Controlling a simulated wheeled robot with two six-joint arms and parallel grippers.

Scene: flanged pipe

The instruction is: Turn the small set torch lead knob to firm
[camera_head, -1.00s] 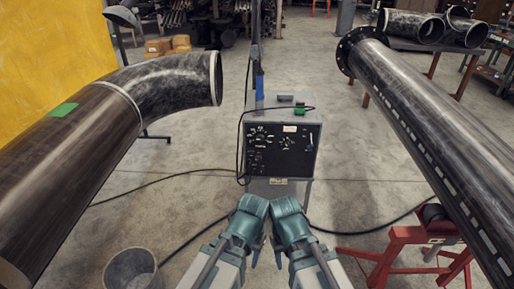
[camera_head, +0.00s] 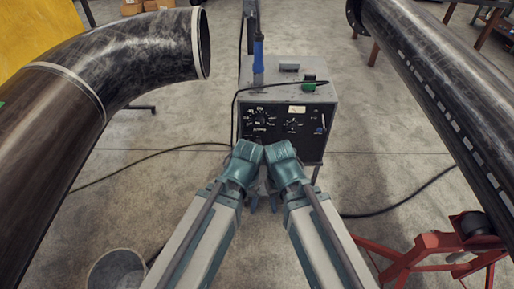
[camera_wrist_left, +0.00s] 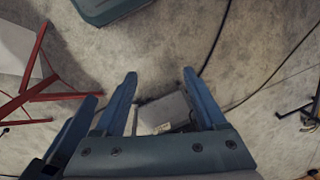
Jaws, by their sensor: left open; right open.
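The small grey welding set (camera_head: 325,95) stands on the floor ahead in the head view, its dark front panel (camera_head: 310,143) facing me. A large dial knob (camera_head: 261,117) sits at upper left on the panel and another knob (camera_head: 292,126) right of centre. The panel's lower left is partly hidden behind my wrists; labels are too small to read. The left gripper's open fingers (camera_wrist_left: 160,82) show in the wrist view.
A dark elbow pipe (camera_head: 140,60) is at left and a long straight pipe (camera_head: 430,85) at right. A red stand (camera_head: 430,255) and a bucket (camera_head: 117,268) flank my arms. Cables (camera_head: 150,152) cross the floor. A blue-handled torch (camera_head: 258,55) stands at the set's top left.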

